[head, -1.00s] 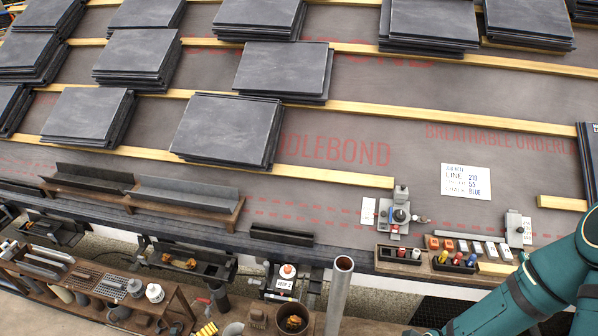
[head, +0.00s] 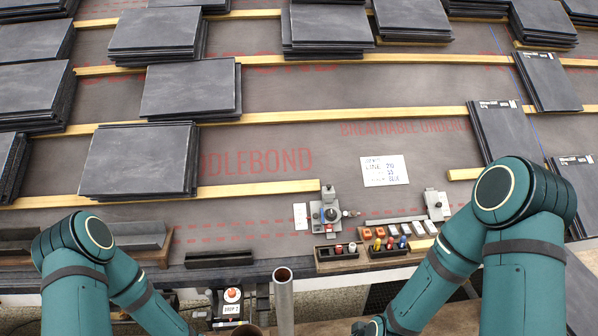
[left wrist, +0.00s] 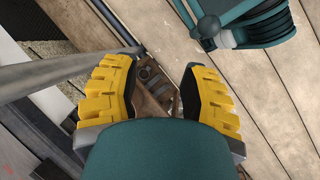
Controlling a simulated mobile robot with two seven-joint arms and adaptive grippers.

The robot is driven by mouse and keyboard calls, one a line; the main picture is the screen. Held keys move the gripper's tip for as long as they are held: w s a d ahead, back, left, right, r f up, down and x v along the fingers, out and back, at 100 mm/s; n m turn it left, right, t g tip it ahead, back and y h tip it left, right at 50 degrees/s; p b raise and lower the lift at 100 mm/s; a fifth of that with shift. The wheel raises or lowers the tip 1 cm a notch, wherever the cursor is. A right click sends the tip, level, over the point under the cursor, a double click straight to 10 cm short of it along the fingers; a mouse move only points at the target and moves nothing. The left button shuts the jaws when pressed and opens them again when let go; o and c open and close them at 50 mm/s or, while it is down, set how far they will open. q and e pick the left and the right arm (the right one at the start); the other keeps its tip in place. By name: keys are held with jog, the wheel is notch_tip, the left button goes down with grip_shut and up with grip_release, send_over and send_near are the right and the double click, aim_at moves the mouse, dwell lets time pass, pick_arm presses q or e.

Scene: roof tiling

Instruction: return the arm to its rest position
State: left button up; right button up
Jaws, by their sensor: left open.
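My left gripper (left wrist: 163,75) is open and empty in the left wrist view, its two yellow ribbed fingers spread wide. It points down towards wooden boards (left wrist: 265,95). A small brown wooden rack-like item (left wrist: 155,88) shows below, between the fingers; no contact with it is visible. In the head view both teal arms are bent, left arm at lower left and right arm at lower right. Both grippers are outside the head view.
Slate stacks (head: 140,160) lie on the roof along wooden battens (head: 270,188). Along the front edge are a small clamp-like device (head: 329,210), a tray of coloured pieces (head: 400,248) and a metal post (head: 284,300). A written card (head: 384,170) lies on the underlay. Bare underlay lies mid-roof.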

pick_arm(q)
notch_tip(320, 180, up, 6)
jog(key=s+d+m+t, duration=0.1)
jog(key=s+d+m, duration=0.1)
jog(key=m, duration=0.4)
jog(key=w+d+r+m+t, duration=0.1)
jog(key=w+d+r+t, duration=0.1)
jog(key=w+r, duration=0.2)
jog(key=shift+w+d+r+y, duration=0.3)
jog(key=shift+w+y, duration=0.1)
jog(key=shift+w, duration=0.8)
